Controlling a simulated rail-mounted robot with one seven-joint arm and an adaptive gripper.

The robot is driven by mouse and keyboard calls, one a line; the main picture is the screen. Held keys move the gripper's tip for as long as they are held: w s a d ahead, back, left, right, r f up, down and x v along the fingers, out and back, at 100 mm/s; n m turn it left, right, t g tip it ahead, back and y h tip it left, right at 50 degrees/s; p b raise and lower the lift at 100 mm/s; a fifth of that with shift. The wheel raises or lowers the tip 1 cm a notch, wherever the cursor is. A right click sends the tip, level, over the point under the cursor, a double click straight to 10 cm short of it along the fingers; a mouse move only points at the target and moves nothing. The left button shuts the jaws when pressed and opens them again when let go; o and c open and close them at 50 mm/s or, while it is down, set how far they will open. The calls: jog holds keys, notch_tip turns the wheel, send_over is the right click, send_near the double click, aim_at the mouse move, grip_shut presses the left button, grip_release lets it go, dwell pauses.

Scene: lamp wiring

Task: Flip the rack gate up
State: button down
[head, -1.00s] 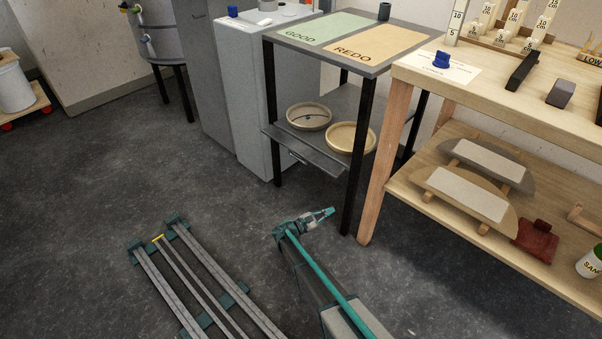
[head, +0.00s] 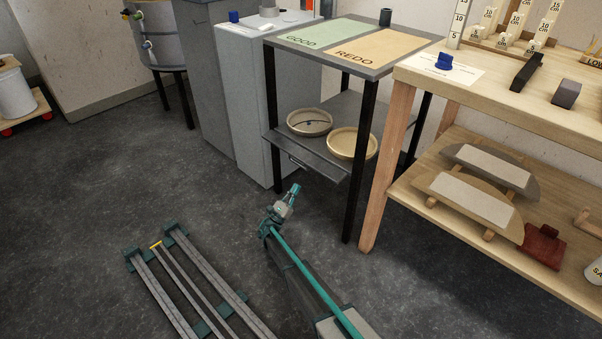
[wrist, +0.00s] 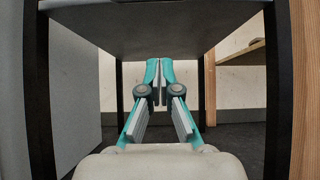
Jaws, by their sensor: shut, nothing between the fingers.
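The rack (head: 371,130) is a black-legged stand with a sign-topped upper surface. Along the front of its lower shelf is a grey flap (head: 306,158) with a small handle, which looks like the gate; it appears folded down, sloping outward. My gripper (head: 294,188) is shut and empty, just in front of and below the flap, pointing toward the rack. In the wrist view, my gripper's teal fingers (wrist: 160,68) are together between the rack's legs, below a dark grey panel (wrist: 150,30) seen from underneath. Whether the fingertips touch it I cannot tell.
Two round trays, one with a dark line (head: 310,122) and one plain (head: 352,143), sit on the lower shelf. A grey cabinet (head: 245,110) stands at left, a wooden bench (head: 385,180) at right.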

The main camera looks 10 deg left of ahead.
aim_at(301, 159)
jog(key=b+x, duration=0.4)
jog(key=x, duration=0.6)
jog(key=shift+s+a+r+b, duration=0.3)
jog(key=shift+s+a+r, duration=0.25)
jog(key=shift+s, duration=0.15)
jog(key=shift+s+a+r+b, duration=0.3)
jog(key=shift+s+a+r, duration=0.15)
jog(key=shift+s+a, duration=0.15)
jog(key=shift+s, duration=0.1)
jog(key=shift+s+a+r+y+p, duration=0.15)
jog(key=shift+y+p, duration=0.25)
jog(key=shift+p, duration=0.25)
